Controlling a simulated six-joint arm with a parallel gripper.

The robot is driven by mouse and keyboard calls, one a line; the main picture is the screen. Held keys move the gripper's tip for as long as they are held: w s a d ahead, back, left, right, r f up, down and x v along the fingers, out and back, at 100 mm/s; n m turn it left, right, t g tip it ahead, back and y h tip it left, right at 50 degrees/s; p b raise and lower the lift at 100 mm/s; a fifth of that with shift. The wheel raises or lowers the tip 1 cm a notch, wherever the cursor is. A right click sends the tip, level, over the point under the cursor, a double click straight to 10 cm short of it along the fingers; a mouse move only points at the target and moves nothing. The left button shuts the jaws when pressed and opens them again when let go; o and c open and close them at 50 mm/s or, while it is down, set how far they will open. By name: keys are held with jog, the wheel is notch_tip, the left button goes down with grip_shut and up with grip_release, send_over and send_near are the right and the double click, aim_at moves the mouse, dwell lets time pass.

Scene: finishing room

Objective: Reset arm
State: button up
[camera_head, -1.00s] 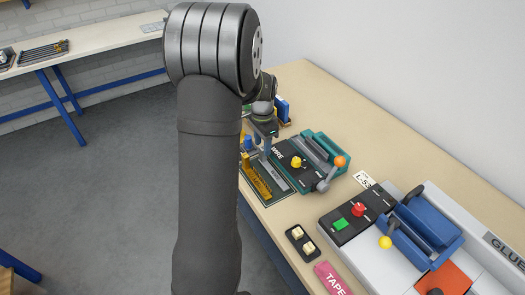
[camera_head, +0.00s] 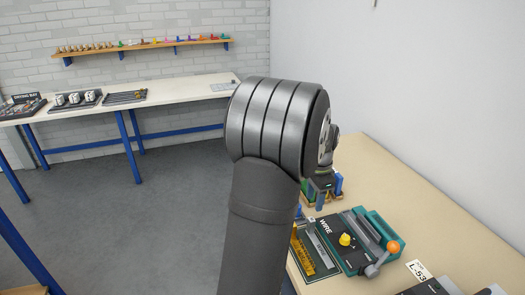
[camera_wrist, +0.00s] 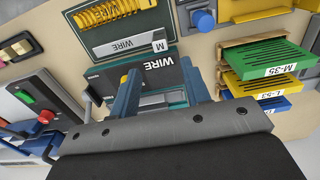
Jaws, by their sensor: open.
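My gripper (camera_wrist: 162,92) is open and empty in the wrist view, its two blue-grey fingers apart over the WIRE machine (camera_wrist: 150,72). I cannot tell how high it is above the machine. In the head view my gripper (camera_head: 321,195) shows small behind my large arm joint, just beyond the WIRE machine (camera_head: 345,243). That machine is dark and teal with a yellow knob and an orange-tipped lever.
A WIRE tray (camera_wrist: 122,42) holds several gold pieces. Green (camera_wrist: 268,60), yellow and blue labelled plates sit nearby on pallets. A control box (camera_wrist: 35,105) has red and green buttons. A white bench (camera_head: 180,92) stands across open floor.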

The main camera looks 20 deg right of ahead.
aim_at(312, 220)
notch_tip(312, 220, down, 11)
jog(key=shift+f, duration=0.1)
jog(key=shift+w+r, duration=0.1)
jog(key=shift+r, duration=1.8)
jog(key=shift+f, duration=0.1)
